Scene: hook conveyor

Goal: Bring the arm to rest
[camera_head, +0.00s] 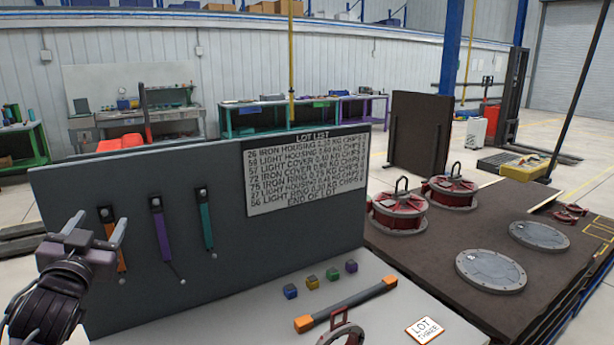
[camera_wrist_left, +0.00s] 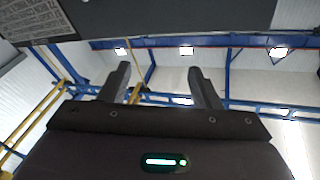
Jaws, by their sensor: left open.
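My left gripper (camera_head: 98,227) is at the left of the head view, in front of the grey upright board (camera_head: 300,228). Its two fingers are apart with nothing between them. In the left wrist view the gripper (camera_wrist_left: 160,80) points up toward the ceiling, open and empty. In the head view one finger overlaps the orange strap hanging on the board. My right gripper is in neither view.
Purple (camera_head: 160,230) and teal (camera_head: 206,222) straps hang on the board beside the lot list (camera_head: 308,172). Small coloured cubes, an orange-ended bar (camera_head: 347,303) and a lot card (camera_head: 424,329) lie on the bench. Red housings (camera_head: 399,210) and grey discs (camera_head: 491,270) stand on the dark table.

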